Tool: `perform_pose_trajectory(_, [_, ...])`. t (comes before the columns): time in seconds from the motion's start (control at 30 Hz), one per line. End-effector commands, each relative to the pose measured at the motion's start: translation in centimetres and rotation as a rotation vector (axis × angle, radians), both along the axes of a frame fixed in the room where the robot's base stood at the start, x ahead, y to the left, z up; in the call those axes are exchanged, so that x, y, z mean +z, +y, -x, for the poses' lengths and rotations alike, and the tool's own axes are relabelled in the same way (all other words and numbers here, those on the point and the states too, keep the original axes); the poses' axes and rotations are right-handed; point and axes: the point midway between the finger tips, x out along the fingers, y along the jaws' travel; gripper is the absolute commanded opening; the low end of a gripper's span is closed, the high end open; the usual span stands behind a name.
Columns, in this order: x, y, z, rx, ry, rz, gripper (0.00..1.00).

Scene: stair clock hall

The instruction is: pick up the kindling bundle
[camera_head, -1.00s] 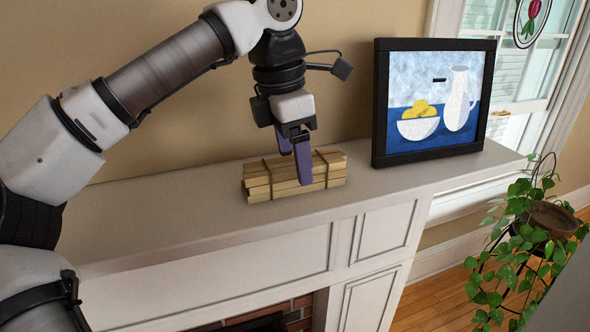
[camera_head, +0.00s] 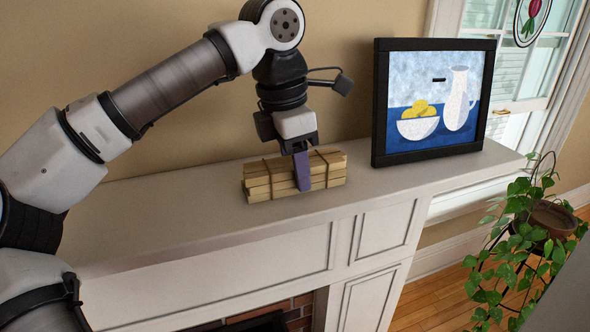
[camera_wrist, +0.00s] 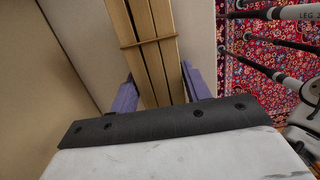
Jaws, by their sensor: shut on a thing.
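The kindling bundle (camera_head: 262,180) is a stack of pale wooden sticks tied with two bands. It lies on the white mantel shelf (camera_head: 180,205), left of the framed picture. My gripper (camera_head: 302,170) points down over the bundle's middle, with one purple finger in front of its near side; the far finger is hidden. In the wrist view the bundle (camera_wrist: 150,50) runs between the two purple fingers (camera_wrist: 160,88). My gripper is shut on the bundle, which still appears to rest on the shelf.
A black-framed picture (camera_head: 379,115) of a bowl and jug stands on the mantel to the right. The wall (camera_head: 200,110) is close behind. A leafy plant (camera_head: 530,240) stands lower right. The shelf left of the bundle is clear.

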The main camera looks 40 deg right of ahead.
Motion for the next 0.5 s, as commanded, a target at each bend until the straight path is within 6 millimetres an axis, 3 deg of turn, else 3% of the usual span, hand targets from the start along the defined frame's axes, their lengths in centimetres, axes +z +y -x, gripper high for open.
perform_pose_trajectory(0.27, [1.2, -0.1, 0.0, 0.000, -0.002, 0.001, 0.21])
perform_pose_trajectory(0.37, [2.6, -0.1, 0.0, 0.002, -0.003, 0.002, 0.21])
perform_pose_trajectory(0.5, [6.0, -0.1, 0.0, 0.002, -0.003, 0.003, 0.21])
